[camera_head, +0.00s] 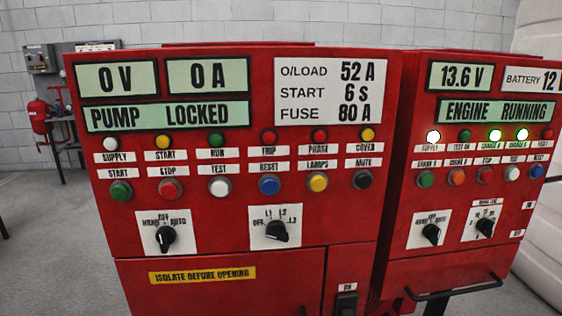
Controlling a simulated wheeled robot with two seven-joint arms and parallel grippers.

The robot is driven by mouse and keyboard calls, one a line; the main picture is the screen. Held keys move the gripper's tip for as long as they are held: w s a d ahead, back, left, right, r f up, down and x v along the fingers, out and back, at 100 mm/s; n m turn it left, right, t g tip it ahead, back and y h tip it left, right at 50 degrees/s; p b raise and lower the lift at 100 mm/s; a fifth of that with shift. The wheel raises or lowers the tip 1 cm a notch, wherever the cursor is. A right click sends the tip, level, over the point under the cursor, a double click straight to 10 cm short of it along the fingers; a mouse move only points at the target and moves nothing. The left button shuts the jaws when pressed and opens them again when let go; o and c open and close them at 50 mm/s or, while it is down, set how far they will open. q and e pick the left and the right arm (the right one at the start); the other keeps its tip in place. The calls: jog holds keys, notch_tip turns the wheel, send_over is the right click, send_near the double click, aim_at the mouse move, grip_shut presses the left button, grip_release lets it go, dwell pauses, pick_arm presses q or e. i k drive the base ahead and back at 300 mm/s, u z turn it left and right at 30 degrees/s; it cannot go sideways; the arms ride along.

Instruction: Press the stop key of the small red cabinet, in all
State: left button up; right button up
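Two red cabinets stand side by side. The right cabinet (398,245) looks narrower; its display (496,111) reads ENGINE RUNNING. Its lower key row has a green key (425,179), an orange key (456,177), a red key (487,175), a white key (512,173) and a blue key (536,171). The label above the red key is small and seems to read STOP. The wider left cabinet (220,237) shows PUMP LOCKED and has its own red key (170,189) under a STOP label. Neither of my grippers is in view.
Rotary switches (432,234) sit below the right cabinet's keys. A black bar (455,289) juts out at its lower front. A black ON switch (346,303) is low on the left cabinet. A red vessel (38,115) hangs behind at the left. Grey floor (50,235) is open there.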

aim_at(486, 176)
jog(key=z, duration=1)
